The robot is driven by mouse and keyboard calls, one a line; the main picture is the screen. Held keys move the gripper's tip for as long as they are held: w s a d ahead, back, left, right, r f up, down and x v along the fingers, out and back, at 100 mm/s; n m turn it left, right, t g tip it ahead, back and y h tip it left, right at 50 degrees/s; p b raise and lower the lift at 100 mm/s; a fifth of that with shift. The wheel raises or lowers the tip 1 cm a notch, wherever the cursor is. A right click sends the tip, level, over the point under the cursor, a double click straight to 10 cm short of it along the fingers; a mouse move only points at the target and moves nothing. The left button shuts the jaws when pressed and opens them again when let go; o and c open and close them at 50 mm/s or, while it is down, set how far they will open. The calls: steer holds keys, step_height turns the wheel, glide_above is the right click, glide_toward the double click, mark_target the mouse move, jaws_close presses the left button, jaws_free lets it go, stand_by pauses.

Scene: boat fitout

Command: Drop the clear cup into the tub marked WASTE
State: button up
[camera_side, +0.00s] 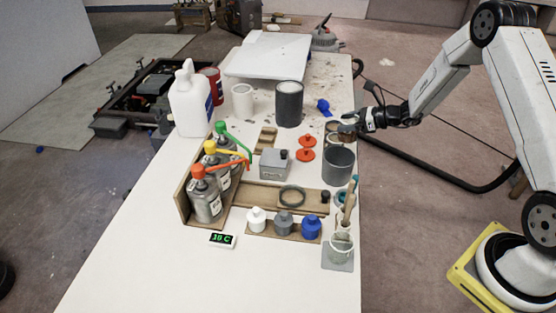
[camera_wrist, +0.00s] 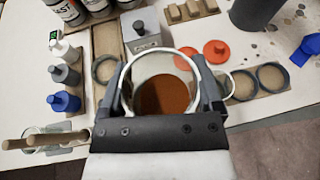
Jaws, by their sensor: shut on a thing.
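My gripper (camera_wrist: 160,92) is shut on the clear cup (camera_wrist: 126,72), with one finger on each side. Brown stuff shows inside the cup. In the side view my gripper (camera_side: 352,125) holds the cup (camera_side: 346,131) in the air, just above and behind the rim of an open grey tub (camera_side: 338,168) as pictured. A taller dark grey tub (camera_side: 289,105) stands farther back; it also shows in the wrist view (camera_wrist: 252,12). I cannot read a WASTE mark on either tub. The nearer tub is mostly hidden by the cup and gripper in the wrist view.
Two orange discs (camera_side: 306,148) and a grey metal box (camera_side: 274,163) lie left of the near tub. Spray bottles (camera_side: 207,200), small bottles (camera_side: 284,222) and a pot with brushes (camera_side: 341,245) stand nearer the front. A blue thing (camera_side: 323,106) lies behind. The table's front-left is clear.

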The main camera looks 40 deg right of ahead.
steer(key=shift+f, duration=1.55)
steer(key=o, duration=1.1)
steer(key=shift+s, duration=0.1)
steer(key=shift+v, duration=3.85)
